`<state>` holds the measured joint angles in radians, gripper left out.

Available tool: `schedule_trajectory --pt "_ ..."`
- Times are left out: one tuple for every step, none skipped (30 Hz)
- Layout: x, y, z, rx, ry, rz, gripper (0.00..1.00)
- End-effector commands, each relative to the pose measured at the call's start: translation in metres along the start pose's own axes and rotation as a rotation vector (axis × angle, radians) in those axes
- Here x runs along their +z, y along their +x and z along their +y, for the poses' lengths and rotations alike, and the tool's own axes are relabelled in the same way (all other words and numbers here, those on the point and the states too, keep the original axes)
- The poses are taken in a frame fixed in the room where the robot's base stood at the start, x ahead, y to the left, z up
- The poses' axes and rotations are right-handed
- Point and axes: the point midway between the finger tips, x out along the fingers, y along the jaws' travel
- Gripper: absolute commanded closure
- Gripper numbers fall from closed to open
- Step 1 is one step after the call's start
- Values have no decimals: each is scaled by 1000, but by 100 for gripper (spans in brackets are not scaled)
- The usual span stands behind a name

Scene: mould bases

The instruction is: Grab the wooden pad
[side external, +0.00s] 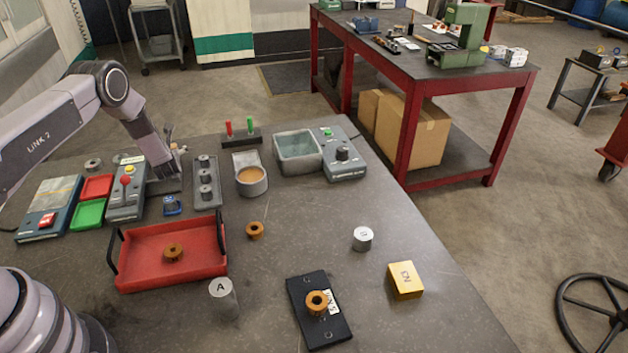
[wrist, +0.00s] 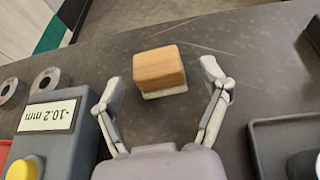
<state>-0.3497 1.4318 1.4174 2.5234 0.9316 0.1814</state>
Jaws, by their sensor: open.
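The wooden pad (wrist: 160,68) is a light brown block with a thin whitish layer under it, on the dark bench top in the wrist view. My gripper (wrist: 161,76) is open, with one finger to the left of the pad and one to the right. There are gaps on both sides and nothing is held. In the side external view my gripper (side external: 172,140) points down at the back left of the bench, behind the control box. The pad is too small or hidden to make out clearly there.
A dark tray (wrist: 282,140) is at the right.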

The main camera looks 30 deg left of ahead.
Motion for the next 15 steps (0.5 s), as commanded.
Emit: schedule_trajectory --pt "0 2 0 1 0 -1 24" --pt "0 3 0 1 0 0 24" --pt "0 4 0 1 1 0 24" --pt "0 4 0 1 1 0 24" --pt "0 4 0 1 1 0 24" --pt "0 3 0 1 1 0 24" --pt "0 3 0 1 1 0 24" --pt "0 3 0 1 1 0 24" --pt "0 3 0 1 1 0 29" --pt "0 3 0 1 1 0 33" --pt "0 3 0 1 1 0 37" --pt "0 3 0 1 1 0 42" --pt "0 3 0 1 0 0 46" --pt "0 3 0 1 0 0 50" --pt "0 3 0 1 0 0 55"
